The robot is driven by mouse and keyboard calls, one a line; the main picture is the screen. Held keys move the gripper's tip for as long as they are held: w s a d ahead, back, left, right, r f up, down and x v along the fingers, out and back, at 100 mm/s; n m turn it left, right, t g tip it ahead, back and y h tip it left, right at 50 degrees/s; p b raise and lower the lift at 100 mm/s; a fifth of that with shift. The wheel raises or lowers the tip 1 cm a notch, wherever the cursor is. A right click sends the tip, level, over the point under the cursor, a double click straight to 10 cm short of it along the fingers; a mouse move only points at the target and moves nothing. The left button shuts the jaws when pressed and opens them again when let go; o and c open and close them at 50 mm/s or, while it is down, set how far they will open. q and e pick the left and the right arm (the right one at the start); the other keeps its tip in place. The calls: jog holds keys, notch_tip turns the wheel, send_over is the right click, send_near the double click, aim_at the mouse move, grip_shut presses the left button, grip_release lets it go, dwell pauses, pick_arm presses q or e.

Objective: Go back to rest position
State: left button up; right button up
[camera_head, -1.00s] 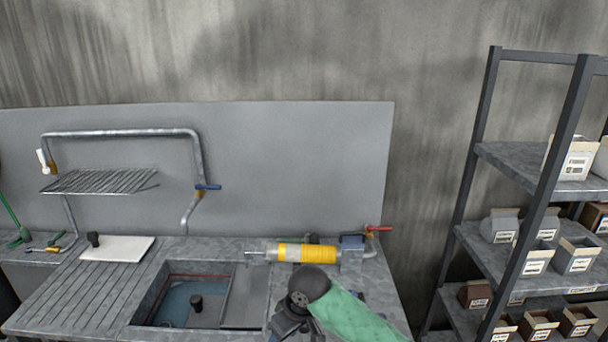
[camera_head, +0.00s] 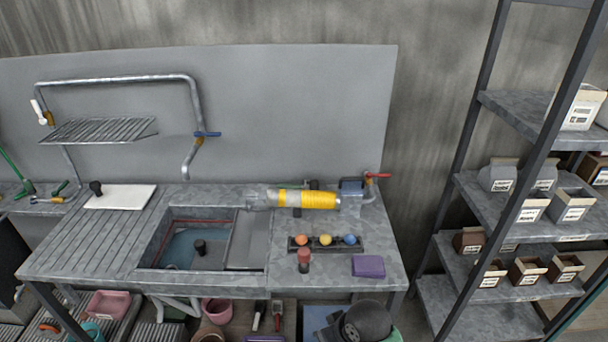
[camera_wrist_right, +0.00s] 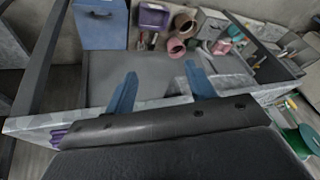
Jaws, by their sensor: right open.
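My right gripper (camera_wrist_right: 161,88) shows in the right wrist view with two blue fingers spread apart and nothing between them. In the head view only a dark rounded part of my right arm shows, at the bottom edge in front of the metal workbench (camera_head: 95,240). Its fingers are hidden there. My left gripper is in neither view.
A rack with orange, yellow and blue balls (camera_head: 325,240), a red-topped cylinder (camera_head: 304,260) and a purple block (camera_head: 368,266) sit on the bench's right part. A yellow-banded cylinder (camera_head: 308,199) lies behind. Shelves with boxes (camera_head: 500,178) stand right. Pots and bins fill the space underneath.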

jog(key=s+d+f+m+h, duration=0.3)
jog(key=s+d+f+h, duration=0.1)
jog(key=s+d, duration=1.15)
jog(key=s+f+b+x, duration=0.1)
jog(key=s+x, duration=0.2)
jog(key=x, duration=1.1)
jog(key=s+a+f+b+x, duration=0.1)
jog(key=s+x, duration=0.2)
jog(key=x, duration=1.2)
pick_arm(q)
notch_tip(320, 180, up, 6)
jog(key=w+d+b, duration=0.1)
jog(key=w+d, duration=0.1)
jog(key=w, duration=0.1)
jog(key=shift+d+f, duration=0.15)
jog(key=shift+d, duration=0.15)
pick_arm(e)
jog(key=s+f, duration=0.3)
jog(key=f, duration=0.8)
jog(key=s+f+g, duration=0.1)
jog(key=s+f, duration=0.3)
jog(key=f, duration=0.7)
jog(key=shift+s+g, duration=0.3)
jog(key=shift+s, duration=0.05)
jog(key=shift+w, duration=0.1)
